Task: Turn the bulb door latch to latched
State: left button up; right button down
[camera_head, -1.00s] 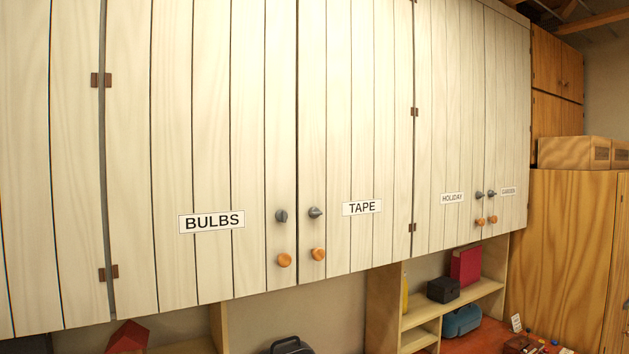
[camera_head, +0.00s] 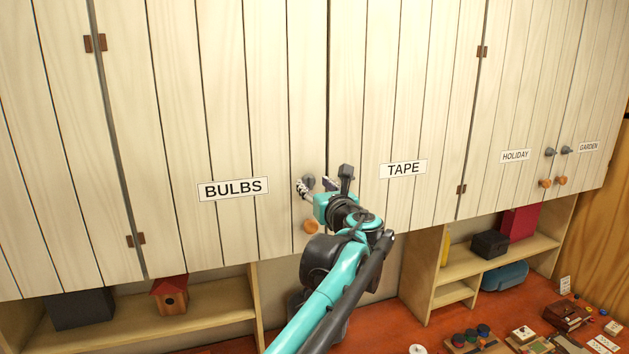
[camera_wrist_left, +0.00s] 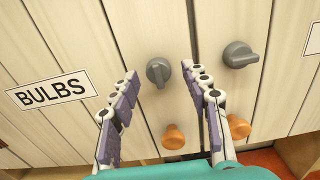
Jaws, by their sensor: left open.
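The white plank bulb door (camera_head: 180,120) is closed and has a BULBS label (camera_head: 233,188). Its grey latch (camera_head: 309,181) is near the lower right corner, above a round orange knob (camera_head: 310,227). In the left wrist view the latch (camera_wrist_left: 158,72) shows its grip bar roughly upright. My left gripper (camera_head: 318,186) is open in front of it. In the left wrist view its fingertips (camera_wrist_left: 159,74) stand one on each side of the latch, with visible gaps. In the head view the gripper partly hides the latch. My right gripper is not in view.
The tape door's latch (camera_wrist_left: 239,54), bar pointing sideways, is close to the right finger in the left wrist view. Its orange knob (camera_wrist_left: 239,126) is partly hidden behind that finger. Shelves (camera_head: 190,312) and a red worktop (camera_head: 385,325) with small items lie below.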

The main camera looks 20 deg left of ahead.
pick_arm(q)
jog(key=shift+w+a, duration=0.25)
jog(key=shift+w, duration=0.15)
jog(key=shift+a, duration=0.1)
jog(key=shift+s+a+r, duration=0.1)
jog(key=shift+s, duration=0.05)
grip_shut()
